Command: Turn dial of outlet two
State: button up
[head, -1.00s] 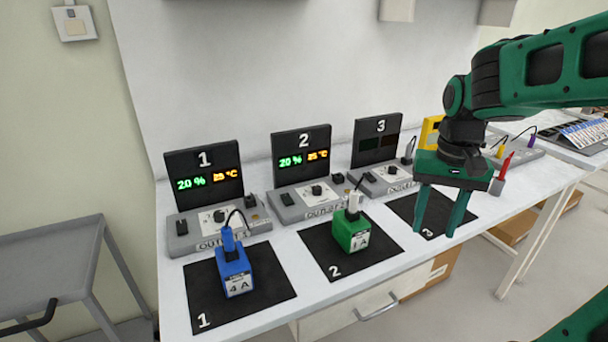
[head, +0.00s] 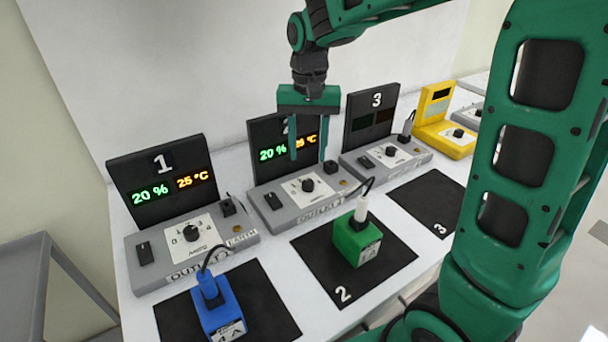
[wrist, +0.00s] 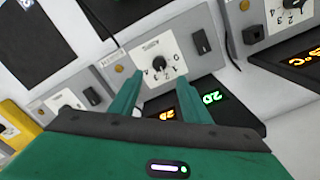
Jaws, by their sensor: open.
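Outlet two (head: 266,212) is a grey box with a white dial plate, a black rocker switch and an upright black display panel reading 20 % in green. Its black dial (head: 308,185) sits in the middle of the plate; the dial also shows in the wrist view (wrist: 158,62). My gripper (head: 308,160) points down with its two green fingers apart and empty, in front of the display panel and above the dial. In the wrist view the fingers (wrist: 160,85) appear on either side just below the dial, apart from it. The fingers hide part of the panel's number and orange temperature.
Outlet one (head: 190,245) stands to the left and outlet three (head: 385,155) to the right. A green battery block (head: 357,240) with a white plug and cable stands on mat 2, and a blue block (head: 218,312) on mat 1. A yellow unit (head: 445,130) is farther right.

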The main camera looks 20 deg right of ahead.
aim_at(308, 182)
notch_tip(308, 182, down, 9)
jog(key=shift+s, duration=0.1)
dwell(0.3)
jog(key=c, duration=1)
